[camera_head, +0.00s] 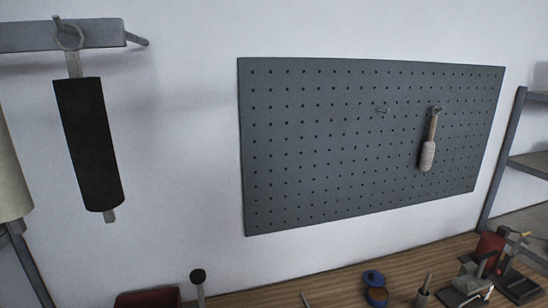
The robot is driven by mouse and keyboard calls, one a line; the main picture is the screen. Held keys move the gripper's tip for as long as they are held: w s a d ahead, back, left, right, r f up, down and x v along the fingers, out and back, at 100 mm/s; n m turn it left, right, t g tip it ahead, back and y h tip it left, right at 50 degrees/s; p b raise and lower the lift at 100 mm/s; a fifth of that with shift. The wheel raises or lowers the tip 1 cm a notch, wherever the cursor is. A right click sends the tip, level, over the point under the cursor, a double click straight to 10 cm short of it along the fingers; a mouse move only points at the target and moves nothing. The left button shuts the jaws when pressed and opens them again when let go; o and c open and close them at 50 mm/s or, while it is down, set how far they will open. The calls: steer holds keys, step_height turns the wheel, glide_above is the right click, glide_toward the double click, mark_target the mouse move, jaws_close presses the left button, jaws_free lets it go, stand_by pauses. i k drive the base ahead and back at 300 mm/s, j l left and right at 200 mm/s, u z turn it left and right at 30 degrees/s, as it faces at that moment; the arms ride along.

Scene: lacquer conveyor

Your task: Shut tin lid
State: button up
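A small round tin (377,297) with a blue rim and brown contents sits on the wooden bench at the bottom of the view, right of the middle. A blue round piece (373,278), which looks like its lid, is just behind it and leaves the brown inside showing. I cannot tell whether the lid is hinged to the tin. The tin's near edge is close to the bottom of the picture. I do not see my gripper.
Right of the tin on the bench (265,297) are an upright grey tool (424,290), grey metal fixtures (474,284) and a red container (489,248). Left are a black-knobbed rod (198,277) and a dark red box (148,298). A pegboard (330,150) with a hanging brush-like tool (428,154) is behind.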

mark_target(372, 279)
steer(key=i+l+z, duration=0.6)
steer(key=i+l, duration=0.2)
